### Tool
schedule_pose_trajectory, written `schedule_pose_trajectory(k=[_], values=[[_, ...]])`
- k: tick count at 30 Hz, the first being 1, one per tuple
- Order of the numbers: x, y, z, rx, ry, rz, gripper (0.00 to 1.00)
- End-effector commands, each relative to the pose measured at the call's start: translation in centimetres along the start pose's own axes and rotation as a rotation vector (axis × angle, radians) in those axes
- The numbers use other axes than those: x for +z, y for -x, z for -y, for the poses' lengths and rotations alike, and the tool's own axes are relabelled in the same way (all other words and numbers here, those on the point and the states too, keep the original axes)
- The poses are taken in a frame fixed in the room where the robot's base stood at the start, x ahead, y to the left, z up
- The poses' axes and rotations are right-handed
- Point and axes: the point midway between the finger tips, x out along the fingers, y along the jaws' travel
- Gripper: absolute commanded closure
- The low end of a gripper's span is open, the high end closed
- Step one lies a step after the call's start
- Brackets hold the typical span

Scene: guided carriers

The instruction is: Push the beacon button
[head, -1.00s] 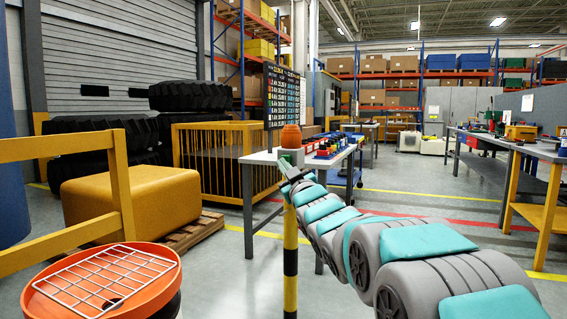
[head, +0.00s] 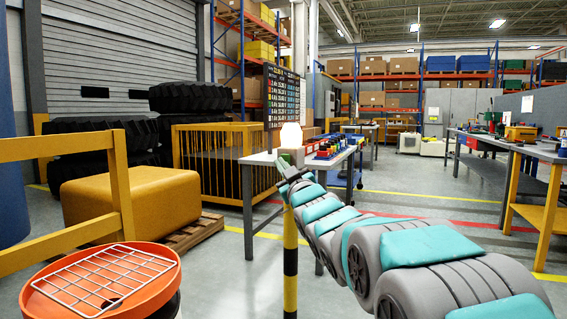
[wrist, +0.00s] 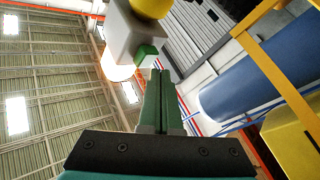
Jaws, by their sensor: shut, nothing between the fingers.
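The beacon lamp (head: 291,136) glows pale white-orange on top of a small light grey box (head: 298,153). The box sits on a yellow and black striped post (head: 291,260). In the wrist view the view is turned over: the lit lamp (wrist: 118,66) is below the grey box (wrist: 128,32), and the green button (wrist: 146,52) stands out from the box's side. My gripper (wrist: 160,72) is shut and empty, with its fingertips right by the button. I cannot tell whether they touch it.
A table (head: 262,158) with small coloured parts and a dark board stands behind the post. An orange drum top (head: 50,295) with a wire rack and a yellow rail (head: 65,147) are at the left. A workbench (head: 540,150) stands at the right. Open floor lies between.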

Motion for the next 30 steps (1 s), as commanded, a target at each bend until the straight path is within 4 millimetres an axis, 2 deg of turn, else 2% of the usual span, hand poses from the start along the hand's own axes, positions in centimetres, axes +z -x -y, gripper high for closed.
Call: schedule_pose_trajectory(k=[18,30], values=[[-2.5,3.8,2.8,-0.001,0.000,-0.001,1.00],[-2.9,4.0,2.9,0.000,0.000,0.000,1.00]])
